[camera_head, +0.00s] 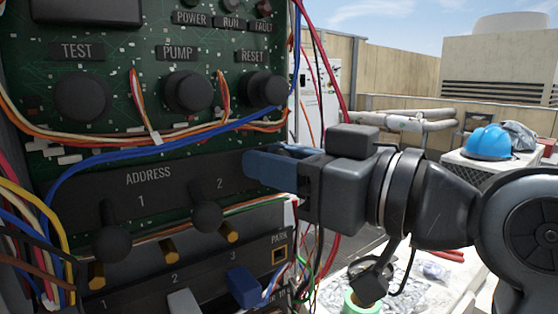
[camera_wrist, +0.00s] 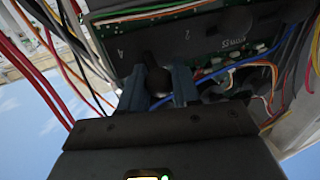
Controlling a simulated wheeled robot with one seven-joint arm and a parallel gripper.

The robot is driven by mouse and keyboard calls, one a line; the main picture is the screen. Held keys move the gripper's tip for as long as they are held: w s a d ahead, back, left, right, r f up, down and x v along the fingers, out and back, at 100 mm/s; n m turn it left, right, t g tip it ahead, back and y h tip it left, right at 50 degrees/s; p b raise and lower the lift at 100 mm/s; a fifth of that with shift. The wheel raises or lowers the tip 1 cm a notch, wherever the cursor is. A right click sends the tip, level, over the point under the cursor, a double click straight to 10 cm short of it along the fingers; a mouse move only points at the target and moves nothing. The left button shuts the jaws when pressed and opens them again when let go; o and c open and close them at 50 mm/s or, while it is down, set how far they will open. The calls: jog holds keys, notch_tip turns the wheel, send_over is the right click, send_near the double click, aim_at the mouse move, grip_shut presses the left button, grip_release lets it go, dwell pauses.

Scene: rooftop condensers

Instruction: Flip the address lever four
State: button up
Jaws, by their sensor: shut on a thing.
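The black ADDRESS panel (camera_head: 148,212) fills the lower left of the head view. Lever one (camera_head: 111,240) and lever two (camera_head: 206,212) hang from it with round knobs, both pointing down. My gripper (camera_head: 262,168) reaches in from the right with its blue fingers at the panel's right end. They hide the panel beyond lever two. In the wrist view, seen upside down, my gripper (camera_wrist: 160,90) is shut on a dark lever knob (camera_wrist: 155,76). The small digit beside it looks like a 4, so I take this as lever four. Its tilt is hard to tell.
Above are the TEST knob (camera_head: 83,97), PUMP knob (camera_head: 189,92) and RESET knob (camera_head: 263,88). A blue cable (camera_head: 110,158) and other loose wires run close to the panel. Below is a row with a blue plug (camera_head: 243,287). A blue helmet (camera_head: 489,141) lies behind on the right.

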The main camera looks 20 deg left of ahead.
jog(key=shift+c, duration=0.4)
jog(key=shift+r+p, duration=0.35)
jog(key=shift+p, duration=0.35)
jog(key=shift+a+r+h+p, duration=0.1)
jog(key=shift+r+h+p, duration=0.05)
jog(key=shift+h+p, duration=0.7)
jog(key=shift+w, duration=0.1)
jog(key=o, duration=1)
jog(key=f+b+v, duration=0.1)
jog(key=v, duration=0.6)
jog(key=shift+d+r+b, duration=0.3)
jog(key=shift+d+r, duration=0.05)
jog(key=shift+d, duration=0.1)
